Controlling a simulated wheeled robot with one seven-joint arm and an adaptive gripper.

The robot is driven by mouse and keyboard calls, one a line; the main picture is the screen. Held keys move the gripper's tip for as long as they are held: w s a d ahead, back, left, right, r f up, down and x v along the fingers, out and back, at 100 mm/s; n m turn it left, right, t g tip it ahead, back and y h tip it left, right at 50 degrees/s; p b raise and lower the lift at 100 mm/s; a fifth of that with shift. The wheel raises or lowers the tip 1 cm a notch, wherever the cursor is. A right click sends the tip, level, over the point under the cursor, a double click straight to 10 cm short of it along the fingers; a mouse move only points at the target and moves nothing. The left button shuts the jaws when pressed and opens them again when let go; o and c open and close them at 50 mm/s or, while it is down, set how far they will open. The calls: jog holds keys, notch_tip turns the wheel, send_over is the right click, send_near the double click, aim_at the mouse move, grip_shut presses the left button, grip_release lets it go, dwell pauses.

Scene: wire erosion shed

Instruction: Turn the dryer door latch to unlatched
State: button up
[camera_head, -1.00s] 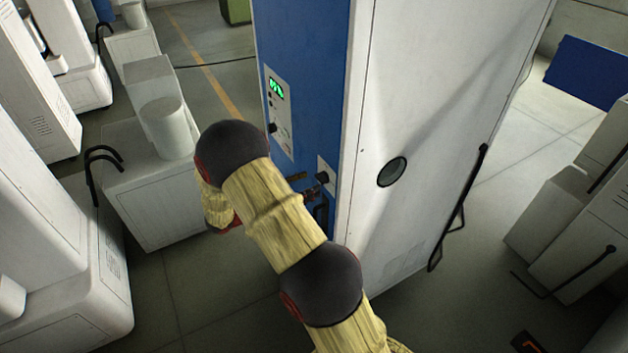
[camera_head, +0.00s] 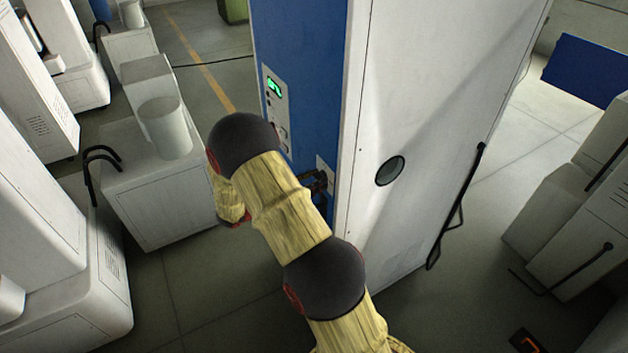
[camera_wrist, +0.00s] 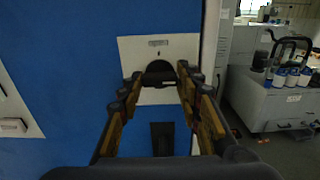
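The dryer is a tall cabinet with a blue front (camera_head: 305,60) and a white side. In the wrist view the latch (camera_wrist: 159,72) is a dark rounded knob on a pale plate (camera_wrist: 190,46) on the blue front (camera_wrist: 60,60). My gripper (camera_wrist: 159,78) faces the plate, with one finger on each side of the knob. The fingers are apart, and I cannot tell whether either touches the knob. In the head view my gripper (camera_head: 318,184) is a small dark shape at the plate, partly behind my arm, and it largely hides the latch.
A control panel (camera_head: 275,98) with a green display is higher on the blue front. A dark block (camera_wrist: 162,138) shows below the latch. White machines (camera_head: 150,190) stand to the left and more cabinets (camera_head: 570,220) to the right. Bare floor lies between.

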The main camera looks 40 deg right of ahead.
jog(key=c, duration=0.6)
jog(key=shift+o, duration=0.2)
jog(key=shift+r+p, duration=0.1)
jog(key=shift+p, duration=0.2)
jog(key=n+p, duration=0.2)
jog(key=p, duration=0.1)
jog(key=shift+r+n, duration=0.15)
jog(key=shift+n, duration=0.25)
jog(key=n+p, duration=0.7)
jog(key=n, duration=0.2)
jog(key=shift+n, duration=0.4)
jog(key=n+p, duration=0.3)
jog(key=n, duration=0.2)
jog(key=shift+f, duration=0.2)
jog(key=o, duration=1.2)
jog(key=shift+c, duration=0.2)
